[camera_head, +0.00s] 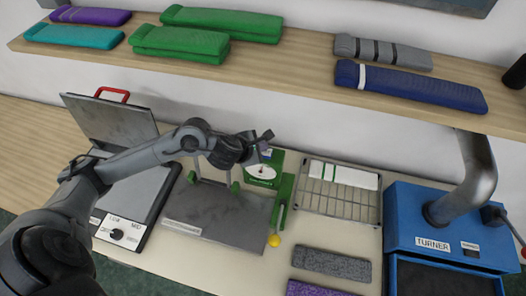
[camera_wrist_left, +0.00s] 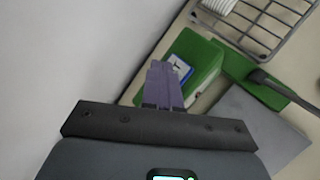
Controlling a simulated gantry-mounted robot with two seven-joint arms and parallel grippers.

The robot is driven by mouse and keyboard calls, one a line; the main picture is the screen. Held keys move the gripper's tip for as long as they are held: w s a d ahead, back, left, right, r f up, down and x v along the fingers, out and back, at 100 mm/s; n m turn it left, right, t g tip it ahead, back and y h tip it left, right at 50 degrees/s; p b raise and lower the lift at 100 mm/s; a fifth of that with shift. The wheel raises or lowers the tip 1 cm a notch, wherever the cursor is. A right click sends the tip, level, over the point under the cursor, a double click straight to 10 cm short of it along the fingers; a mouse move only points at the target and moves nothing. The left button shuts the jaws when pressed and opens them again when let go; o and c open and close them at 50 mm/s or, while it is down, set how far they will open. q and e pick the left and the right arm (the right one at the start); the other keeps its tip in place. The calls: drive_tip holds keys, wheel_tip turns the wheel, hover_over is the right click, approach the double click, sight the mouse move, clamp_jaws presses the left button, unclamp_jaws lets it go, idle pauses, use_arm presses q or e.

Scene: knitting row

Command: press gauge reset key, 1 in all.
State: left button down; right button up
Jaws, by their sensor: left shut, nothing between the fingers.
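The green gauge (camera_head: 263,176) with a white dial stands at the back of the work table, behind a grey plate. My left gripper (camera_head: 264,138) is shut and empty, just above the gauge's top in the head view. In the left wrist view the closed fingers (camera_wrist_left: 163,84) overlap the near side of the green gauge (camera_wrist_left: 203,58). A small blue-and-white patch (camera_wrist_left: 181,68) shows on the gauge beside the fingertips. I cannot make out the reset key, or whether the fingers touch the gauge. My right gripper is not in view.
A grey plate (camera_head: 225,216) lies before the gauge, beside a green lever with a yellow knob (camera_head: 274,240). A wire rack (camera_head: 345,203) and a blue turner box (camera_head: 445,235) stand to the right. A shelf (camera_head: 290,62) with folded knits hangs above.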

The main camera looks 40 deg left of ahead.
use_arm(q)
drive_tip(key=shift+f, duration=0.25)
idle(0.6)
drive_tip(key=shift+f+b, duration=0.25)
drive_tip(key=shift+b, duration=0.25)
drive_tip(key=shift+r, duration=0.15)
drive_tip(key=shift+r+p, duration=0.7)
drive_tip(key=shift+r+p, duration=2.15)
drive_tip(key=shift+r, duration=0.4)
